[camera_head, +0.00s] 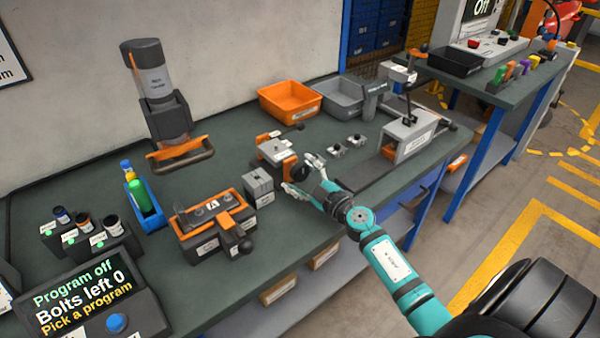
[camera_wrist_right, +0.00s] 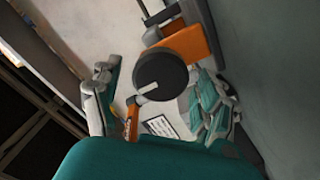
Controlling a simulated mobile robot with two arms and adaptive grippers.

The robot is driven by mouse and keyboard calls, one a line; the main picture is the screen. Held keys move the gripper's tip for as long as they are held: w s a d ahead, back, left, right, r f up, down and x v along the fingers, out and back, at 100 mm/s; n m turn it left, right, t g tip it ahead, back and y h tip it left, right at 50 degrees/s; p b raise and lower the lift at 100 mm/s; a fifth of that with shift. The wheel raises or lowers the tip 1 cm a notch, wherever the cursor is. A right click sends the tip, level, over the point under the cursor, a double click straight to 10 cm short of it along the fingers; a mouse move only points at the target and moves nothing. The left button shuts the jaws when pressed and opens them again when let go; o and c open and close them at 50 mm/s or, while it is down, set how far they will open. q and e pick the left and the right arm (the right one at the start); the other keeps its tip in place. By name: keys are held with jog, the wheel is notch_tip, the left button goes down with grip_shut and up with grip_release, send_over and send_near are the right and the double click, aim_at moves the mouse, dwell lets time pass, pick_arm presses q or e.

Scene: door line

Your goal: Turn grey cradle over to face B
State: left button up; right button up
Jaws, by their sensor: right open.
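The grey cradle (camera_head: 274,146) appears to be the grey-topped fixture with orange ends near the middle of the bench. A small white label lies on its top, too small to read. A round black knob (camera_head: 301,171) is on its near right end. My right gripper (camera_head: 305,177) is open at this knob. In the right wrist view, the knob (camera_wrist_right: 160,78) with a white mark lies between the two spread fingers (camera_wrist_right: 158,105), with an orange block (camera_wrist_right: 188,44) behind it. I cannot tell whether the fingers touch it. My left gripper is not in view.
An orange-rimmed fixture (camera_head: 195,222) marked A and a grey block (camera_head: 259,187) stand left of the gripper. Orange (camera_head: 290,100) and grey (camera_head: 340,97) bins stand behind, and a grey stand (camera_head: 408,138) is at the right.

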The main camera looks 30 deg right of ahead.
jog(key=shift+w, duration=0.35)
jog(key=shift+c, duration=0.4)
jog(key=c, duration=1.1)
